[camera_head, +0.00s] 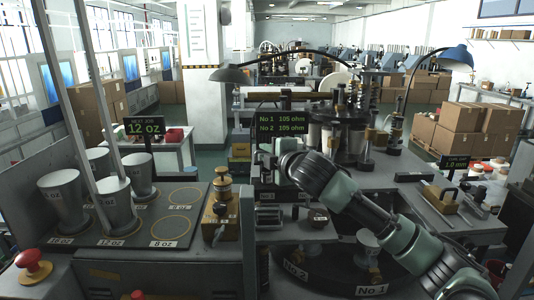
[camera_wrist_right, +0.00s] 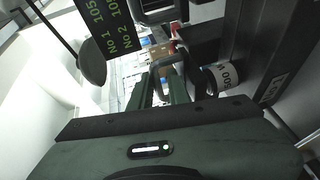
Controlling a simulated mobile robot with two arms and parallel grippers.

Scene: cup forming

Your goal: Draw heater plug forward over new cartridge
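My right arm comes in from the lower right of the head view, its wrist bent over the middle of the bench. The right gripper (camera_head: 288,160) is mostly hidden by the wrist there. In the right wrist view its two dark green fingers (camera_wrist_right: 160,92) point away, with a narrow space between them. A grey bent handle (camera_wrist_right: 168,64) shows at the fingertips; whether they clamp it is unclear. Beside it is a dark cylindrical part with a white "500 W" label (camera_wrist_right: 222,77), seen upside down. I cannot tell plug from cartridge. My left gripper is not in view.
A sign (camera_head: 283,124) reads 105 ohms for No 1 and No 2. Below the arm is a dark round turntable (camera_head: 320,284) marked No 1 and No 2. Grey cup forms (camera_head: 63,200) and a brass unit (camera_head: 222,215) stand left. A tray of tools (camera_head: 447,205) lies right.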

